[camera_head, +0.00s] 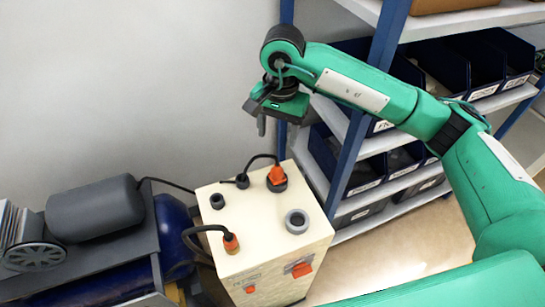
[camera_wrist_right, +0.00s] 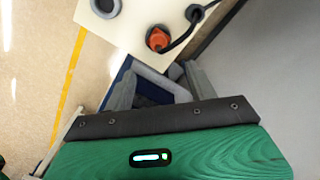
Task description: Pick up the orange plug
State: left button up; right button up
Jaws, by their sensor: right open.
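One orange plug (camera_head: 277,175) stands in a dark socket at the back of the cream box's top, with a black cable leading from it. A second orange plug (camera_head: 231,242) sits near the front left edge of the same top, also with a black cable. My right gripper (camera_head: 262,118) is above and behind the box, apart from both plugs. In the right wrist view, my open right gripper (camera_wrist_right: 160,84) has nothing between its fingers, and an orange plug (camera_wrist_right: 157,39) shows beyond the fingertips. My left gripper is not in view.
The cream box (camera_head: 260,213) also carries a grey ring (camera_head: 297,221) and an empty dark socket (camera_head: 217,201). A compressor with a grey motor (camera_head: 95,209) stands at left. Shelves with dark bins (camera_head: 365,176) and a blue upright (camera_head: 350,160) stand close at right.

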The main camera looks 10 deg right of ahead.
aim_at(278, 164)
jog(key=f, duration=0.2)
jog(key=f+p, duration=0.1)
jog(key=f, duration=0.4)
jog(key=shift+w+d+f, duration=0.1)
jog(key=shift+d+f, duration=0.2)
jog(key=shift+d, duration=0.05)
jog(key=shift+f+p, duration=0.4)
jog(key=f, duration=0.1)
jog(key=f+p, duration=0.1)
jog(key=f, duration=0.1)
jog(key=shift+a+f, duration=0.2)
jog(key=shift+a, duration=0.05)
jog(key=shift+f, duration=0.65)
jog(key=shift+c, duration=0.7)
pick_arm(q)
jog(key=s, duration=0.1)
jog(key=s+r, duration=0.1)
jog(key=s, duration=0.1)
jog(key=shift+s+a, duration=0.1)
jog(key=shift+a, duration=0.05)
pick_arm(e)
jog(key=c, duration=1)
